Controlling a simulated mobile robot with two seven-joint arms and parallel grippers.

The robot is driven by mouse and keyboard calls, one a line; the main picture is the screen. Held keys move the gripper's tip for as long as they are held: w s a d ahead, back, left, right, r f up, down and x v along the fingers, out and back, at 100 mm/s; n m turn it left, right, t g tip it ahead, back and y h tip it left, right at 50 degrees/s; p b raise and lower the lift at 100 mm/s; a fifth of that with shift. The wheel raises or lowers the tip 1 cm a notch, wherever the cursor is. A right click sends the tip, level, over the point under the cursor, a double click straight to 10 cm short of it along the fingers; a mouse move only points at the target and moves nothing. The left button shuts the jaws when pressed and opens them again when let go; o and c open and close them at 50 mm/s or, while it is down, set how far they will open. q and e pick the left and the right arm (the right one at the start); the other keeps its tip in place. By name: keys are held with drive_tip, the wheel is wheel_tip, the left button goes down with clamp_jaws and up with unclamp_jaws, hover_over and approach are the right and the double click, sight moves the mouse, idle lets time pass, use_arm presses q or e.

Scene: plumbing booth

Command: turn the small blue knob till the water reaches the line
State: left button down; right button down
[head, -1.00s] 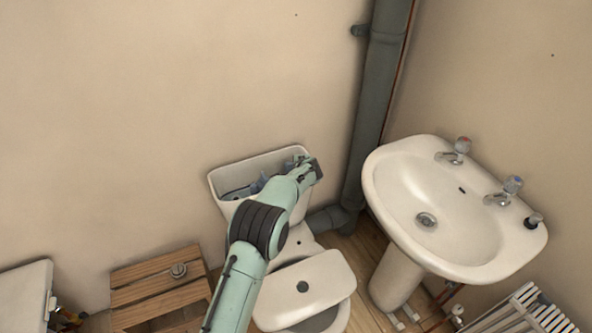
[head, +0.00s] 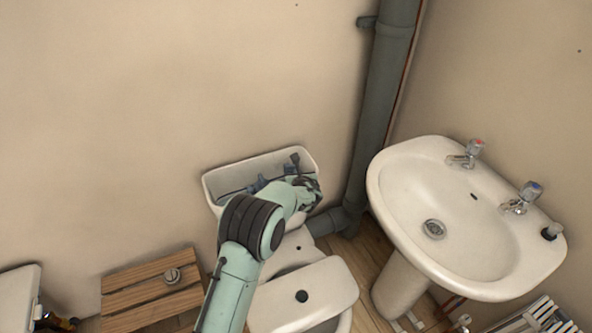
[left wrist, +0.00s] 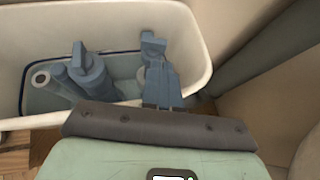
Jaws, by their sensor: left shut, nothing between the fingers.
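The open white cistern (head: 212,187) stands against the wall behind the toilet. Inside it are a blue-grey flush valve (left wrist: 82,75) and, to its right, a slim blue-grey fill valve (left wrist: 158,70), whose top also shows in the head view (head: 295,160). I cannot single out the small knob. Bluish water lies in the cistern, and a dark blue line (left wrist: 27,78) runs round its inner wall; the gap between them is unclear.
The white basin (head: 400,225) with two taps stands to the right, and a thick grey pipe (head: 377,110) rises between it and the cistern. A wooden slatted stool (head: 135,283) stands at the left.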

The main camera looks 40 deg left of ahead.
sight(292, 168)
use_arm(q)
drive_tip(key=shift+p+x, duration=0.3)
drive_tip(key=shift+x, duration=2.75)
drive_tip(key=shift+w, duration=0.1)
drive_tip(key=shift+w+a+r, duration=0.1)
drive_tip(key=shift+w+a, duration=0.05)
drive_tip(key=shift+a, duration=0.05)
drive_tip(key=shift+b, duration=0.35)
drive_tip(key=shift+w, duration=0.25)
drive_tip(key=shift+s+f, duration=0.1)
drive_tip(key=shift+f, duration=0.15)
